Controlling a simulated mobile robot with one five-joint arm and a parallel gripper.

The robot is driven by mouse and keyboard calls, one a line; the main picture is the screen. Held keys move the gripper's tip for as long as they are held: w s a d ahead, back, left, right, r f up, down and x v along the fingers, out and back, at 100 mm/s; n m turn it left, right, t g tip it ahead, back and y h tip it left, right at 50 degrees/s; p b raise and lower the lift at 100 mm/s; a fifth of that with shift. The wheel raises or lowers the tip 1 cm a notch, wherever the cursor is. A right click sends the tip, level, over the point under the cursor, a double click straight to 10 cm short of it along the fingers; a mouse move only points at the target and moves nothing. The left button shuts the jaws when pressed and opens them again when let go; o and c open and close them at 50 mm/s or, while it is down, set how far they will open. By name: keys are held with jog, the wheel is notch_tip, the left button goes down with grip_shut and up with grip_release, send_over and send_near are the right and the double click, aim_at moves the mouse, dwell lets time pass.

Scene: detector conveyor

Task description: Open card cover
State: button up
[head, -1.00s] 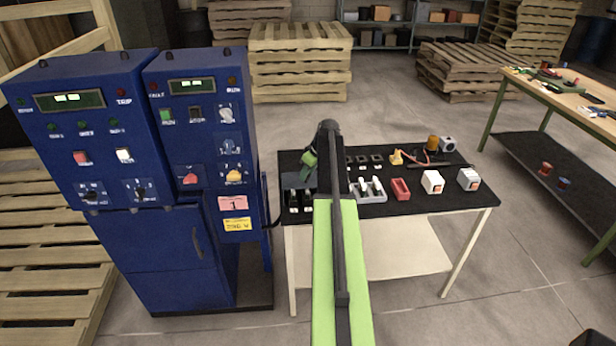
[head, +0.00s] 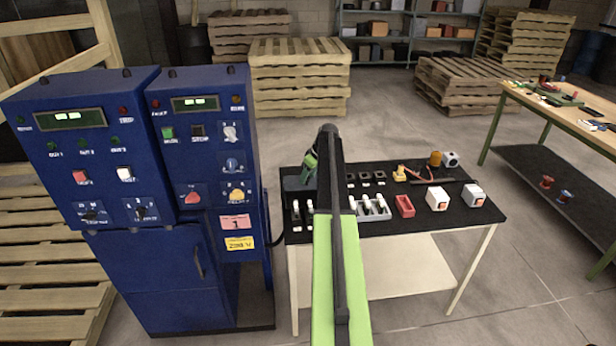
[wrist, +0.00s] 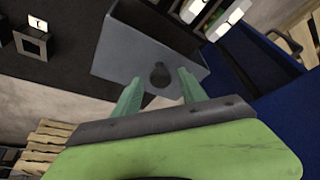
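A grey box-like cover (wrist: 125,48) with a dark round knob (wrist: 160,74) fills the upper middle of the wrist view. In the head view the dark grey cover (head: 291,184) is at the left end of the black-topped table, partly hidden by my gripper. My gripper (wrist: 159,78) is open, its two green fingers apart with the knob between and just beyond the tips. I cannot tell whether they touch the cover. In the head view my gripper (head: 309,168) is partly hidden behind my arm.
Blue control cabinets (head: 200,150) stand close on the left of the table (head: 420,222). On the table are a grey slotted holder (head: 372,208), a red tray (head: 404,206), white boxes (head: 438,198) and small black sockets (head: 365,178). Pallets (head: 300,75) stand behind.

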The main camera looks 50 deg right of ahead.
jog(key=shift+r, duration=0.1)
jog(key=p+v, duration=1.6)
jog(key=v, duration=0.1)
jog(key=shift+r, duration=0.15)
